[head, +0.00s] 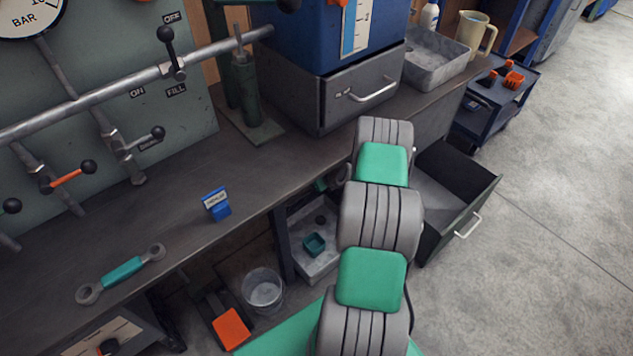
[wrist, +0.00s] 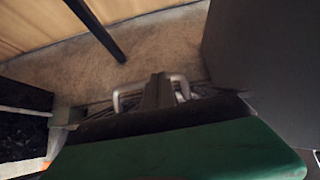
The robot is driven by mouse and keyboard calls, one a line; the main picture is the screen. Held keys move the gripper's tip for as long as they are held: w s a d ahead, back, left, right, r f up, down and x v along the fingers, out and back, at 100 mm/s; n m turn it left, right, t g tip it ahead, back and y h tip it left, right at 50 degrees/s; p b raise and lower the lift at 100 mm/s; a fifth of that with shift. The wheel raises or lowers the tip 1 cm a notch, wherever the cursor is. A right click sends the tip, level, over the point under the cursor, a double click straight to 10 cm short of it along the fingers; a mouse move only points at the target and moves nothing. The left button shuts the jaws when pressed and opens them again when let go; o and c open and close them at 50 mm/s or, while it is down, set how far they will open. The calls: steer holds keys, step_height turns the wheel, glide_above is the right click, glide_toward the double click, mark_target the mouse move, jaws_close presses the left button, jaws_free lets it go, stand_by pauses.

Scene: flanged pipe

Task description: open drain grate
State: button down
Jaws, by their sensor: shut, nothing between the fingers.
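In the wrist view, my gripper (wrist: 157,82) is shut, with its dark fingers together and nothing between them. A pale metal bar handle (wrist: 118,98) shows on both sides of the fingers, low near the floor. The fingers overlap its middle; I cannot tell if they touch it. Dark, slatted-looking stuff (wrist: 98,110) lies by the handle; it may be the drain grate, but it is mostly hidden behind my gripper. In the head view, my arm reaches down at the bench's front edge, and my gripper and any grate are hidden.
An open drawer (head: 468,215) juts out right of my arm. Under the bench (head: 190,185) are a tray (head: 308,266) with a teal cup (head: 313,243), a bucket (head: 264,291) and an orange-ended tool (head: 231,329). A dark post (wrist: 92,28) stands near my gripper. Floor at right is clear.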

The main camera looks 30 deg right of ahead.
steer(key=shift+w+a+r, duration=0.1)
steer(key=shift+w, duration=0.2)
steer(key=shift+w+a, duration=0.1)
steer(key=shift+a, duration=0.05)
